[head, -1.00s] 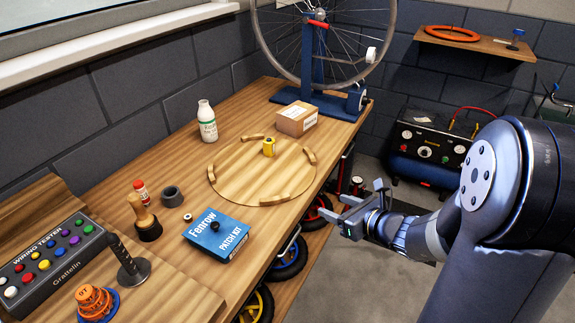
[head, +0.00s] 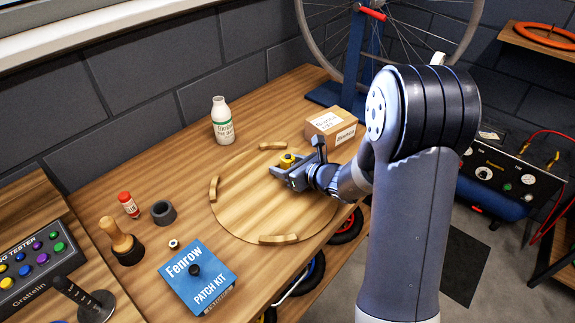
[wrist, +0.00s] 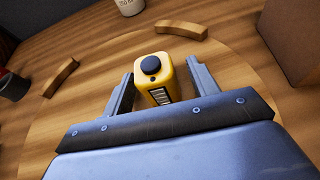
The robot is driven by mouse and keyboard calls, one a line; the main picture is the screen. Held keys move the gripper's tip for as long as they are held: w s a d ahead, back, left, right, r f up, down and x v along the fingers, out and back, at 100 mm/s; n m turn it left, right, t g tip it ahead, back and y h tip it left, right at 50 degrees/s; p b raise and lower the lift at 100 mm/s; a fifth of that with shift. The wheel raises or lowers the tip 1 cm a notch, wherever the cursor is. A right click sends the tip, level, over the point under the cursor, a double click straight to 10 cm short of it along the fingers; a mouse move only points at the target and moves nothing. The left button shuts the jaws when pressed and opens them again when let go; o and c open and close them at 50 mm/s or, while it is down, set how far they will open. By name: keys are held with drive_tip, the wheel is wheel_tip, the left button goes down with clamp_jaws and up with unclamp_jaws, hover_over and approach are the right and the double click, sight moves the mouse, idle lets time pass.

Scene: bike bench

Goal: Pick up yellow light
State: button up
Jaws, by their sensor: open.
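The yellow light (head: 287,161) stands on the round wooden board (head: 240,222) on the bench. In the wrist view the yellow light (wrist: 155,80) shows a dark round button on top and a striped label on its near side. My gripper (head: 285,176) is low over the board, just in front of the light. In the wrist view my gripper (wrist: 158,82) is open, with one finger on each side of the light.
Curved wooden blocks (head: 214,188) line the board's rim. A white bottle (head: 222,122) and a cardboard box (head: 331,124) stand behind. A blue patch kit (head: 198,277), a dark ring (head: 163,212) and a red-capped bottle (head: 129,205) are at left.

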drive_tip(key=shift+c, duration=0.4)
drive_tip(key=c, duration=1)
drive_tip(key=shift+c, duration=0.2)
drive_tip(key=shift+r, duration=0.15)
